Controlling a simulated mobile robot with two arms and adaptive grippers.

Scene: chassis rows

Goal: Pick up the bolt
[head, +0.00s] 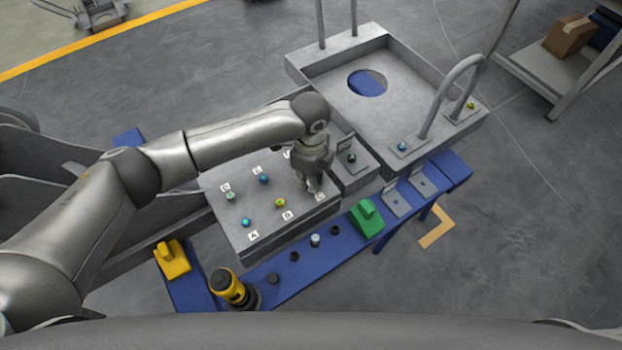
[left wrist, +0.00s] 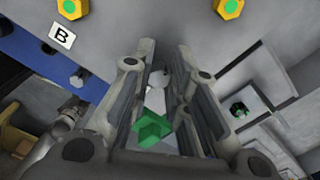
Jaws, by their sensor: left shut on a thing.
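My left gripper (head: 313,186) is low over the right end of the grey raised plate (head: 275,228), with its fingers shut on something. In the left wrist view a pale rounded piece and a green piece (left wrist: 152,128) show between the fingers (left wrist: 165,60); I cannot tell whether both belong to a bolt. The head view hides the held thing behind the fingers. Other bolts stand on the plate by lettered labels: a blue-green one (head: 245,222), an orange-yellow one (head: 280,202), a blue one (head: 264,179) and a green one (head: 230,196). My right gripper is out of view.
A grey tray (head: 430,68) with a round hole and handle bars stands to the right. A blue rail (head: 292,277) in front carries a green block (head: 366,218), a yellow block (head: 172,259) and a yellow-black tool (head: 232,288).

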